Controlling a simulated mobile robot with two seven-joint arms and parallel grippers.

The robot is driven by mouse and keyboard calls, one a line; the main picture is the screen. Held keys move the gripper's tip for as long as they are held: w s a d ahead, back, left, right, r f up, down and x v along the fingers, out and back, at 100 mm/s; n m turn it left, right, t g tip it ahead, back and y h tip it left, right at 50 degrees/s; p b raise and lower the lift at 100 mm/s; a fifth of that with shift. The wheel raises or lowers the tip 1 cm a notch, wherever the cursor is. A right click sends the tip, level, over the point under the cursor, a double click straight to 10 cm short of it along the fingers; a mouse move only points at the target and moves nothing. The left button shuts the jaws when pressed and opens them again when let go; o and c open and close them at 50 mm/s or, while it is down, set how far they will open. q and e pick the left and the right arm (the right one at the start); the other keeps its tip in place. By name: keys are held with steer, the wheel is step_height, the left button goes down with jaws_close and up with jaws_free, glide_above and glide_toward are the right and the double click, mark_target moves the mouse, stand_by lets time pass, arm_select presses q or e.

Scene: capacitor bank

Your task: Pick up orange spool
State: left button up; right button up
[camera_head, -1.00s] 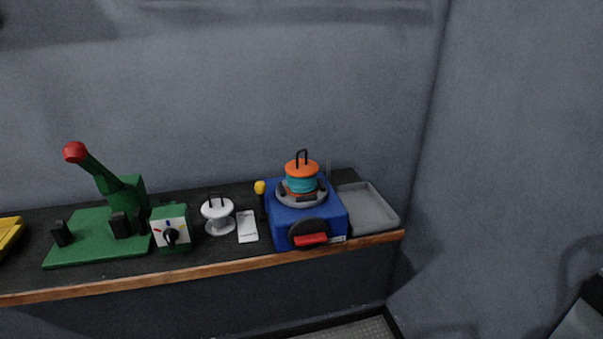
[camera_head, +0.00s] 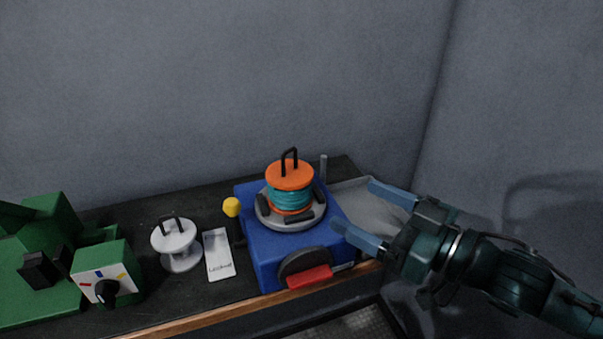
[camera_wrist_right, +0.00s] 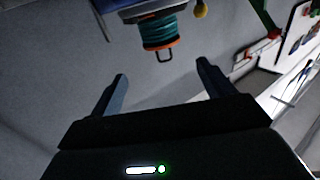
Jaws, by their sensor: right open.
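The orange spool (camera_head: 290,174) is wound with teal wire and has a black loop handle on top. It stands upright on the grey round plate of the blue machine (camera_head: 262,250). My right gripper (camera_head: 351,206) is open and empty, to the right of the spool and apart from it, over the machine's right side and the grey tray. In the right wrist view the spool (camera_wrist_right: 158,33) appears upside down, beyond and between the two open fingers (camera_wrist_right: 161,72). My left gripper is not in view.
A green device with a dial (camera_head: 104,275) stands further left. A grey tray (camera_head: 365,205) sits at the right, near the wall. A yellow knob (camera_head: 231,207) and a thin post (camera_head: 323,167) stand near the spool.

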mark_target(297, 176)
steer(key=shift+o, duration=0.7)
steer(key=shift+w+a+r, duration=0.25)
steer(key=shift+a, duration=0.05)
steer(key=shift+o, duration=0.6)
steer(key=p+x, duration=0.3)
steer(key=x, duration=0.9)
steer(key=shift+s+a+f, duration=0.1)
steer(key=shift+f, duration=0.05)
steer(key=c, duration=1.1)
